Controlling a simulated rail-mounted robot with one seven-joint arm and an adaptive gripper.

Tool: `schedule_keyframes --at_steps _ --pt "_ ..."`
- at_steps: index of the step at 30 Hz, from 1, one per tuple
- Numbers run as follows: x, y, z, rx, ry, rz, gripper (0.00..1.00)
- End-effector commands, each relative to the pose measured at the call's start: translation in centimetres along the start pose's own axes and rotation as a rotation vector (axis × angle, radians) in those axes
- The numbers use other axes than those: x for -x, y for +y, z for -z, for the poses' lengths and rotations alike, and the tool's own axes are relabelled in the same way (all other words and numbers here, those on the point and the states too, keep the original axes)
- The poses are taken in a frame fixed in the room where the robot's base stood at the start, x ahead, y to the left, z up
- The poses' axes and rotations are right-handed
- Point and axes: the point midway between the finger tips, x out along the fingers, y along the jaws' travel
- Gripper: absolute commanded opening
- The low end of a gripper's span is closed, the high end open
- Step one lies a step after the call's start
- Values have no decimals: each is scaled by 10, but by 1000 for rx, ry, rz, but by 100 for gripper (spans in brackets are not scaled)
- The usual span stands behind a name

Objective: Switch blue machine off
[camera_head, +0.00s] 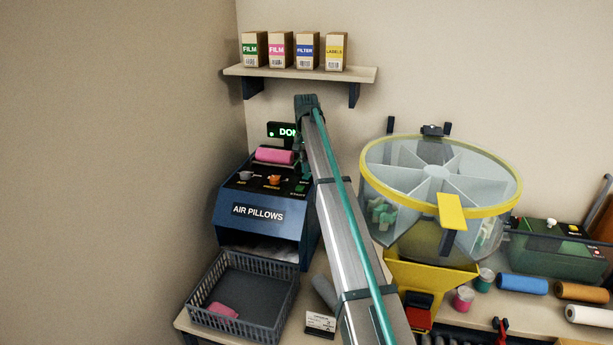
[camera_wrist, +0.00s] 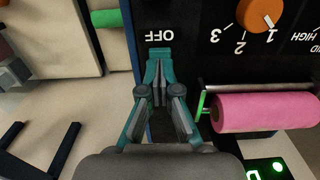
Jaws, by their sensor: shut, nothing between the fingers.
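The blue machine labelled AIR PILLOWS (camera_head: 258,211) stands at the left back of the table. My gripper (camera_head: 302,168) is over the panel's right side, partly hidden by my arm. In the wrist view my gripper (camera_wrist: 158,62) is shut and empty, its tips just beside the inverted OFF label (camera_wrist: 159,36). The switch at that label is hidden behind the fingers; I cannot tell its position or whether they touch it. The orange knob (camera_wrist: 258,14) is near 1.
A pink roll (camera_wrist: 262,112) lies beside the gripper on the machine. A lit green sign (camera_head: 283,132) reading DON, partly covered, stands behind. A grey basket (camera_head: 212,274) with a pink piece is in front. The clear yellow-rimmed drum (camera_head: 375,183) stands right of my arm.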

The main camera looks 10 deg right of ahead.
Motion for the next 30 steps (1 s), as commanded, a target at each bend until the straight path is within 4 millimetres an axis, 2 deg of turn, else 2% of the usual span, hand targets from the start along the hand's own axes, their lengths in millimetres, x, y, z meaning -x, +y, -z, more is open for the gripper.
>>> schedule_keyframes --at_steps 30 --pt "-14 0 0 0 0 0 0"
